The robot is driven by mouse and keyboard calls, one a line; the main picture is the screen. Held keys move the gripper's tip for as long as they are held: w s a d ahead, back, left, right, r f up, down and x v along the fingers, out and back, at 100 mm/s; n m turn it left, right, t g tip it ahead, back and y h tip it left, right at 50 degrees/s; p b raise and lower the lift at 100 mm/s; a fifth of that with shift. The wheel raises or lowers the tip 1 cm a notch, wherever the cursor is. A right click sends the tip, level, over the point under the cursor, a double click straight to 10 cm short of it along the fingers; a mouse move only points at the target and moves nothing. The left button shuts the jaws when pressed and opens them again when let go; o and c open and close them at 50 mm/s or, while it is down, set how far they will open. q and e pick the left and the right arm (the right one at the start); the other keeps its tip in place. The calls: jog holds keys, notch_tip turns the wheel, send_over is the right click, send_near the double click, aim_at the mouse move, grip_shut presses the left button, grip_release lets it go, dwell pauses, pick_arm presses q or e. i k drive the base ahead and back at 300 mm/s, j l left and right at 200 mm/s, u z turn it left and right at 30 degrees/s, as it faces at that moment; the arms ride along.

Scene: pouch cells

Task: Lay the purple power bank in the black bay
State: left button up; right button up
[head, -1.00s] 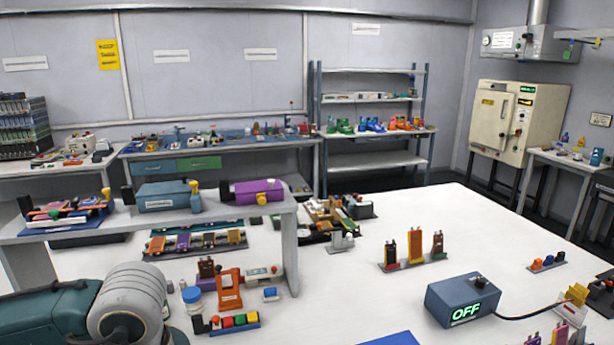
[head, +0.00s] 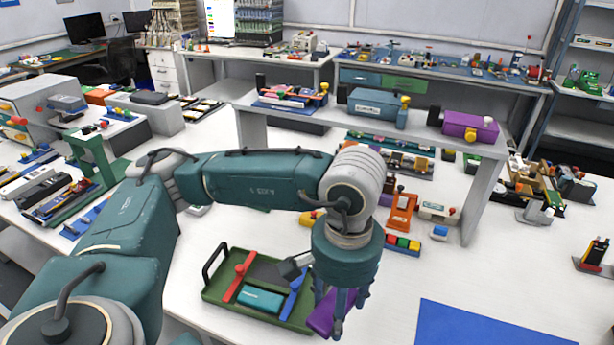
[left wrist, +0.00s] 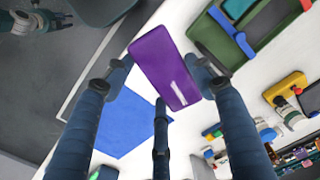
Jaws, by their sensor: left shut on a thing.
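My left gripper (head: 335,318) is shut on the purple power bank (head: 322,314), held over the right end of the green tray (head: 213,291). In the left wrist view the power bank (left wrist: 165,68), with a pale label, sits between the fingers (left wrist: 155,82), beside the tray (left wrist: 208,38). The tray has a red divider (head: 240,272) and a blue divider (head: 293,293). A black area (head: 272,269) between them, partly hidden by a grey part, looks like the bay. A teal block (head: 260,299) lies in front of it. Part of my right arm shows at the wrist view's upper left; its jaws are unclear.
A blue mat (head: 480,325) lies right of the tray, with bare white table between. A raised shelf (head: 480,180) stands behind, bearing another purple device (head: 465,126). Small coloured parts and an orange stand (head: 402,212) are behind the gripper.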

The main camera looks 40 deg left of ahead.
aim_at(274, 275)
jog(key=i+l+u, duration=0.2)
jog(key=u, duration=0.15)
jog(key=i+l+u, duration=0.15)
jog(key=l+u, duration=0.3)
jog(key=u, duration=0.35)
